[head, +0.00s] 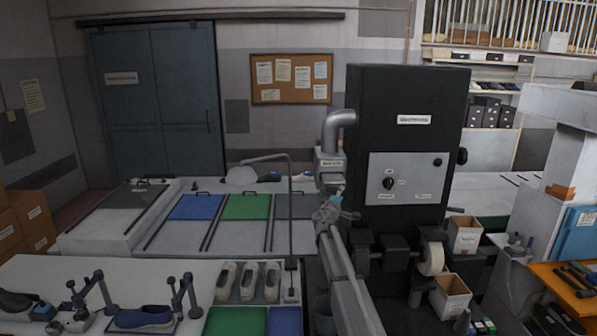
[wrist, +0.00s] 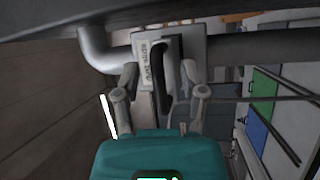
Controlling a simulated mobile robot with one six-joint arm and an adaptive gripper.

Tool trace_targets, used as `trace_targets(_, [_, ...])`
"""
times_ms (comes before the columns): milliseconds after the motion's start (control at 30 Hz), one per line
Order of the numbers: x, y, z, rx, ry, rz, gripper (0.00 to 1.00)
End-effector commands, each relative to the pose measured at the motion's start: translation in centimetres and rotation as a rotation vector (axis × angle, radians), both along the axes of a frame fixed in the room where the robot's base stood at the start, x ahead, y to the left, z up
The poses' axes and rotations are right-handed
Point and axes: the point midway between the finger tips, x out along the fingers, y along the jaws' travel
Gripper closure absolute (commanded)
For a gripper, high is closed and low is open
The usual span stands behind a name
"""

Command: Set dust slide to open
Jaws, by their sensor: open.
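The dust slide (head: 331,163) is a grey labelled fitting below the bent grey pipe on the left side of a tall black machine. In the wrist view, the dust slide (wrist: 150,65) shows a pale label and a dark curved tab lying between my fingers. My gripper (wrist: 160,82) is open around this tab, with one finger on each side. I cannot tell whether either finger touches it. In the head view, my gripper (head: 338,194) is just below the slide. The slide's exact position is hard to tell.
The grey bent pipe (head: 336,127) rises beside the machine's black cabinet (head: 405,95). A control panel (head: 408,178) faces front. A thin lamp stand (head: 290,215) rises left of my arm. Workbenches with shoes and lasts fill the lower left.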

Motion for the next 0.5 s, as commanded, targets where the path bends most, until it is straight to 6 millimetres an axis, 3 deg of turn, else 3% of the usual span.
trace_targets(267, [-8.0, -4.4, -3.0, 0.245, 0.036, -0.170, 0.46])
trace_targets(500, [-15.6, -7.0, -7.2, 0.490, 0.124, -0.333, 0.46])
